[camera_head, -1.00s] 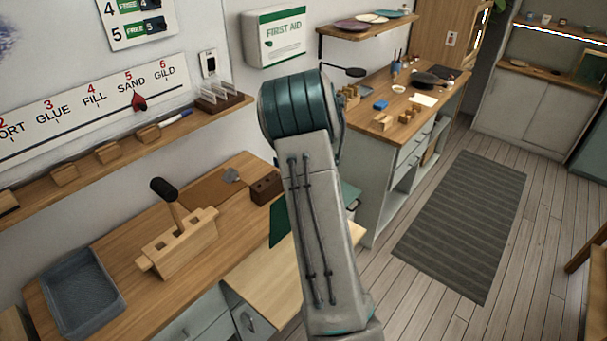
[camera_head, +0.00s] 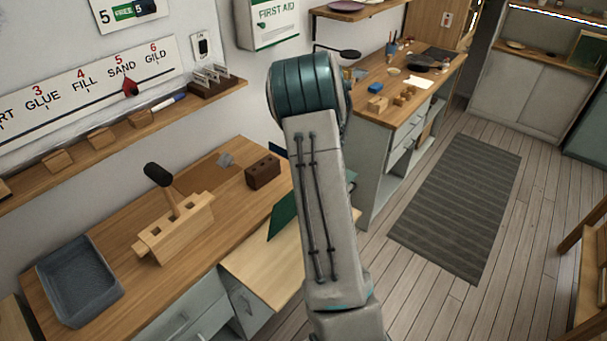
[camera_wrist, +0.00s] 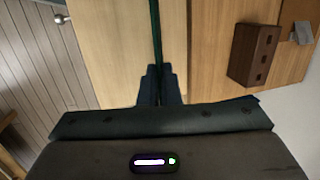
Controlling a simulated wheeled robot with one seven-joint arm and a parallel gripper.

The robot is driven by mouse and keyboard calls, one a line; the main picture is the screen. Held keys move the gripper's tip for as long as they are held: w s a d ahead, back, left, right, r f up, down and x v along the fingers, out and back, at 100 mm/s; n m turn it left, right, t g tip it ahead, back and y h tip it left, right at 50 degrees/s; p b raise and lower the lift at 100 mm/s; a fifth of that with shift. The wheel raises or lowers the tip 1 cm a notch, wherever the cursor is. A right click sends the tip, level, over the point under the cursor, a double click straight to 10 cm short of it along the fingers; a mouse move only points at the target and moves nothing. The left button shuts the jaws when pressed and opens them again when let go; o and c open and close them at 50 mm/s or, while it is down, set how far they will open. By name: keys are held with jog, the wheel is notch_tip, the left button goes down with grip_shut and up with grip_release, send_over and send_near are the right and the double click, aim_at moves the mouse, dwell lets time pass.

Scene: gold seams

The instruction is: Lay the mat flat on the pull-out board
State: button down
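The green mat (camera_head: 282,216) shows in the head view to the left of my arm, partly hidden behind it. In the wrist view the mat (camera_wrist: 155,30) appears edge-on as a thin green strip. My gripper (camera_wrist: 160,82) is shut on the mat's edge, and the mat stands roughly upright, above the board. The pull-out board (camera_head: 262,268) is pale wood and extends from the front of the workbench; it also shows in the wrist view (camera_wrist: 108,50). The board's visible surface is bare. In the head view my arm hides the gripper and part of the board.
The workbench (camera_head: 120,240) holds a grey tray (camera_head: 82,285), a wooden joint block (camera_head: 175,232) with a black-headed mallet (camera_head: 160,178), and a dark brown block (camera_head: 263,172). Drawers sit below. A striped rug (camera_head: 455,205) lies on open floor to the right.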

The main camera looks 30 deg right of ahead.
jog(key=s+d+f+t+y+b, duration=0.35)
jog(key=s+f+t+b, duration=0.3)
jog(key=s, duration=0.35)
jog(key=s+d+f+t+y+b, duration=0.1)
jog(key=f+b, duration=0.5)
jog(key=b, duration=1)
jog(key=s+d+f+n+t+y+b, duration=0.1)
jog(key=s+f+t+b, duration=0.3)
jog(key=b, duration=1.1)
notch_tip(320, 180, down, 4)
jog(key=shift+d+r+t+y+b, duration=0.2)
jog(key=shift+d+t+y+b, duration=0.2)
jog(key=shift+t, duration=0.75)
dwell(1.1)
dwell(0.5)
jog(key=c, duration=1.6)
grip_release()
jog(key=shift+o, duration=0.2)
